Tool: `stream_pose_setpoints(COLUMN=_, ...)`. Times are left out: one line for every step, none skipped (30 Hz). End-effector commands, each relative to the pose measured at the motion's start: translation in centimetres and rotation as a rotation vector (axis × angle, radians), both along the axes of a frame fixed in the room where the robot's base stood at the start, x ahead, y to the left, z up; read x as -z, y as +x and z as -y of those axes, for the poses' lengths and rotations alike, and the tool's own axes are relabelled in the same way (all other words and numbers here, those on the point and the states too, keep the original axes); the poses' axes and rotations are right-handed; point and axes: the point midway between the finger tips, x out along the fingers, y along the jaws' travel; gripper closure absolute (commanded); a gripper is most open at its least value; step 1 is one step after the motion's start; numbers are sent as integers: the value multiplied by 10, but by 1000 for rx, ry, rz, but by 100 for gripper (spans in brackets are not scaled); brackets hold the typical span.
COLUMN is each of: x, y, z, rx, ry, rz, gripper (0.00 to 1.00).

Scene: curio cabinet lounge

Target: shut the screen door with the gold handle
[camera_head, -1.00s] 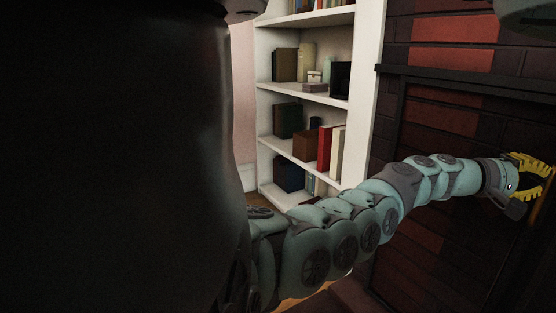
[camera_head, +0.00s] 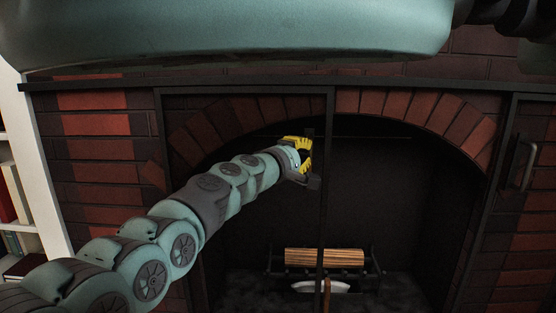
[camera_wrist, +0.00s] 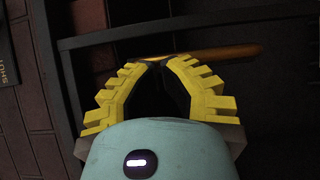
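A dark-framed screen door (camera_head: 327,215) stands at the arched fireplace opening, its vertical edge near the middle of the head view. Its gold handle (camera_wrist: 225,52) is a slim bar just beyond my fingertips in the wrist view. In the head view a thin brownish bar low on that edge may be this handle. My gripper (camera_head: 308,158) is against or very near the door's edge. In the wrist view its yellow fingers (camera_wrist: 160,64) curve together with their tips almost meeting. They look shut, with no clear hold on the handle; contact is hidden.
Another dark frame with a dark handle (camera_head: 520,165) is at the right of the fireplace. Logs on a grate (camera_head: 325,258) lie inside. Red brick surrounds the opening. A white bookshelf (camera_head: 35,180) stands at the left edge. A partial "SHUT" marking (camera_wrist: 5,72) shows in the wrist view.

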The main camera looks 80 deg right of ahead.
Motion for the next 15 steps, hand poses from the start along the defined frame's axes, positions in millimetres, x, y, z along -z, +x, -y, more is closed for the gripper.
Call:
stream_pose_setpoints(x=2, y=-7, z=1, rx=-3, ry=-2, rz=3, gripper=100)
stream_pose_setpoints(x=2, y=-11, z=1, rx=-4, ry=-3, rz=3, gripper=100)
stream_pose_setpoints(x=1, y=-15, z=2, rx=-4, ry=-3, rz=4, gripper=100)
stream_pose_setpoints(x=1, y=-19, z=2, rx=-3, ry=-3, rz=4, gripper=100)
stream_pose_setpoints(x=1, y=-21, z=2, rx=-4, ry=-3, rz=3, gripper=100)
stream_pose_setpoints(x=0, y=-24, z=3, rx=-4, ry=-3, rz=3, gripper=100)
stream_pose_setpoints(x=0, y=-25, z=3, rx=-4, ry=-3, rz=3, gripper=100)
stream_pose_setpoints(x=0, y=-26, z=3, rx=-5, ry=-1, rz=3, gripper=100)
stream_pose_setpoints(x=0, y=-27, z=3, rx=-6, ry=-1, rz=3, gripper=100)
stream_pose_setpoints(x=0, y=-28, z=3, rx=-6, ry=-1, rz=3, gripper=100)
stream_pose_setpoints(x=0, y=-29, z=4, rx=-6, ry=-1, rz=3, gripper=100)
stream_pose_setpoints(x=0, y=-29, z=4, rx=-6, ry=-1, rz=2, gripper=100)
stream_pose_setpoints(x=0, y=-29, z=4, rx=-7, ry=-1, rz=2, gripper=100)
stream_pose_setpoints(x=0, y=-29, z=4, rx=-7, ry=-1, rz=2, gripper=100)
stream_pose_setpoints(x=0, y=-29, z=4, rx=-8, ry=-1, rz=2, gripper=100)
